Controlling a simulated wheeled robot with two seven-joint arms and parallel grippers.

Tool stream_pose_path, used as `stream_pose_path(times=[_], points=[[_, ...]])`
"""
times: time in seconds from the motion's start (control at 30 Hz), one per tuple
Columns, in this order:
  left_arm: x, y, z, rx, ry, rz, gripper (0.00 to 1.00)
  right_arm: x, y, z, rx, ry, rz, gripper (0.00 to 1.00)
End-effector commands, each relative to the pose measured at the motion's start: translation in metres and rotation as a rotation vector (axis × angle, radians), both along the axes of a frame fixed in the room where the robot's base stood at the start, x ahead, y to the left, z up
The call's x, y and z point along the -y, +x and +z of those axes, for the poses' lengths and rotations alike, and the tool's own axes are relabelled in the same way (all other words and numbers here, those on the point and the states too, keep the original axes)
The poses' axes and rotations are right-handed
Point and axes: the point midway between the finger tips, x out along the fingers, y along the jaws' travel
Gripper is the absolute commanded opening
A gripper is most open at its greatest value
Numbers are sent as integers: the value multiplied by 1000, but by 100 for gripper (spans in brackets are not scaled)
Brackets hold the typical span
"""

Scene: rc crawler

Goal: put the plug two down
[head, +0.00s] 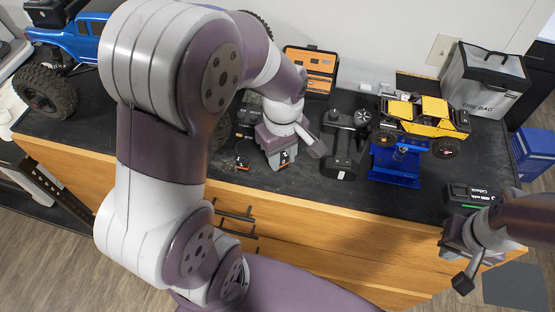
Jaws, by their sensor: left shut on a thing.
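My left gripper (283,160) reaches down over the black mat near the middle of the bench. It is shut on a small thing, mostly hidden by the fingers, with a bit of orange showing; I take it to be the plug. A small black and orange piece (241,162) with a thin lead lies on the mat to the left of the gripper. My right gripper (456,250) hangs at the bench's front right, beside a black charger (467,195) with a green strip; its jaw opening is not clear.
A yellow crawler (424,120) sits on a blue stand (397,172). A black tool (343,145) lies left of it. An orange case (310,72) stands at the back, a fire bag (487,82) back right. A blue truck (75,45) is far left. My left arm hides the left-middle bench.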

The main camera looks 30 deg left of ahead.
Motion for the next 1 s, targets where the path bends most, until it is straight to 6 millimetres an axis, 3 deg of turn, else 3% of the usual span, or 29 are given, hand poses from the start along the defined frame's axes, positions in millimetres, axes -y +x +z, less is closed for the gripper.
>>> stream_pose_path(times=[0.1, 0.33, 0.7, 0.73, 0.8, 1.0], points=[[-12, -1, -8, -2, 0, 0, 3, 0, 0, 4, 0, 0, 0, 0], [-14, -2, -45, -4, 1, -2, 3, 0, 0, 12, 0, 0, 0, 0], [-13, -1, -52, 1, 2, -2, 2, 0, 0, 9, 0, 0, 0, 0], [-13, 0, -52, 1, 2, -2, 37, 0, 0, 9, 0, 0, 0, 0], [-13, -1, -51, 1, 2, -2, 56, 0, 0, 10, 0, 0, 0, 0], [-13, -1, -51, 1, 2, -2, 56, 0, 0, 10, 0, 0, 0, 0]])
